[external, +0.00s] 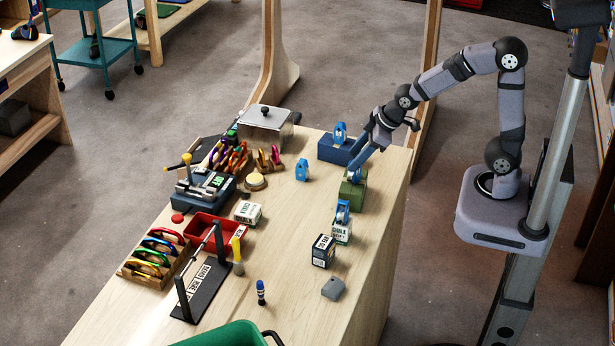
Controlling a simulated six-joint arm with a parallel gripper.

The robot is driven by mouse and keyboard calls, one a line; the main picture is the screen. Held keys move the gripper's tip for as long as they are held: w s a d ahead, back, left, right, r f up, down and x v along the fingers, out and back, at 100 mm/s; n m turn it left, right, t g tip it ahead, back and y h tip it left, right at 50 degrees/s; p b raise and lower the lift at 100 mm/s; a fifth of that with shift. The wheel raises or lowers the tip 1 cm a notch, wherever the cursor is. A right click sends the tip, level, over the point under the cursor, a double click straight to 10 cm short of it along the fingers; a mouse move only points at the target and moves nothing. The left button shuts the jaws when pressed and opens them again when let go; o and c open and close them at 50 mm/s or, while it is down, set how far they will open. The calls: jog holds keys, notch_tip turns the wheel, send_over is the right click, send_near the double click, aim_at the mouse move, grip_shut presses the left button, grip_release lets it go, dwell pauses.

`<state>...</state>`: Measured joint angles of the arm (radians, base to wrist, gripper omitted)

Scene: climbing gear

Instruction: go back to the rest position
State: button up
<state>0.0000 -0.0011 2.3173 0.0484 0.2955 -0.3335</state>
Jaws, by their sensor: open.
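My gripper (360,160) is at the right side of the workbench (290,265), reached out from my arm's base at the right. Its fingers point down and left, just above a small blue device (354,174) on a green block (352,194). The jaws are open. The fingers overlap the device in the picture, and I cannot tell whether they touch it. I see nothing held.
A blue block (334,153) with a blue device on top stands behind the gripper. Another blue device (302,170) stands to the left. Chalk boxes (324,251) are in front. A red tray (208,230) and a carabiner rack (150,268) are farther left.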

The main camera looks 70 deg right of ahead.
jog(key=s+a+f+g+y, duration=0.1)
jog(key=s+a+f+g, duration=0.1)
jog(key=s+a, duration=0.25)
jog(key=s+d+f+m+g+h+b, duration=0.1)
jog(key=s+d+f+m+g+b, duration=0.2)
jog(key=s+f+b, duration=0.8)
jog(key=s+d+f+g, duration=0.1)
jog(key=s+d+f, duration=0.1)
jog(key=s+f, duration=0.1)
jog(key=shift+s+f+b, duration=0.2)
jog(key=shift+f+b, duration=0.15)
jog(key=shift+f, duration=0.35)
